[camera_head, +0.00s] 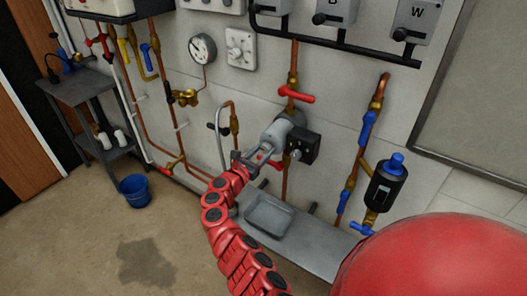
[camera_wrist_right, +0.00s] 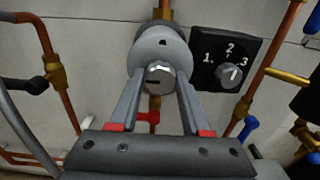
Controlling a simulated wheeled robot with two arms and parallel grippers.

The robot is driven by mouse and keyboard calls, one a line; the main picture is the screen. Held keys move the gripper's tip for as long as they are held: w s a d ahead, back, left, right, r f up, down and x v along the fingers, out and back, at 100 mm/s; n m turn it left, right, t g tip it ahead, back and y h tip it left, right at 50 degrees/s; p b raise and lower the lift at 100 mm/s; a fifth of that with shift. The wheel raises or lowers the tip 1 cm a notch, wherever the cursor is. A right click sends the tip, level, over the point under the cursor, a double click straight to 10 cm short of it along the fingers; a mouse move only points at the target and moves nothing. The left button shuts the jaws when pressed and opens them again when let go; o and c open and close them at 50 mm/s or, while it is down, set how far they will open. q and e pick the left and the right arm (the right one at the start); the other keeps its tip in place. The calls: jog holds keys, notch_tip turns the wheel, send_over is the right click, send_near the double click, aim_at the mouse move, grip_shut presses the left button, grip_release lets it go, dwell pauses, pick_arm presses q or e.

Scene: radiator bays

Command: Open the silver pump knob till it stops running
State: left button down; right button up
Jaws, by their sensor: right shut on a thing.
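The grey pump (camera_head: 277,132) sits on a copper pipe in the middle of the head view. In the right wrist view its round grey face (camera_wrist_right: 160,46) carries a small silver knob (camera_wrist_right: 160,70) with a dark slot. My right gripper (camera_head: 264,148) reaches up to the pump's front. In the right wrist view its two fingers (camera_wrist_right: 160,80) are shut on this knob, one on each side. Beside the pump is a black box (camera_head: 305,145) with a silver dial (camera_wrist_right: 229,75) marked 1, 2, 3, untouched. My left gripper is not in view.
A red valve handle (camera_head: 295,97) is above the pump. A grey tray (camera_head: 268,217) lies on the ledge below. Blue valves and a black canister (camera_head: 386,188) are to the right. A blue bucket (camera_head: 135,190) and a dark wet patch (camera_head: 145,262) are on the floor.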

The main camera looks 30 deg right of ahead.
grip_shut()
jog(key=m+b, duration=0.2)
jog(key=m, duration=0.1)
jog(key=m+b, duration=0.1)
jog(key=shift+f+m, duration=0.25)
jog(key=shift+m, duration=0.05)
jog(key=m+b, duration=1)
jog(key=b, duration=0.1)
jog(key=shift+f, duration=0.1)
jog(key=m+b, duration=1)
jog(key=b, duration=0.3)
jog(key=shift+m, duration=0.4)
jog(key=shift+m+b, duration=1)
jog(key=shift+r+m+b, duration=0.25)
jog(key=shift+m+b, duration=0.35)
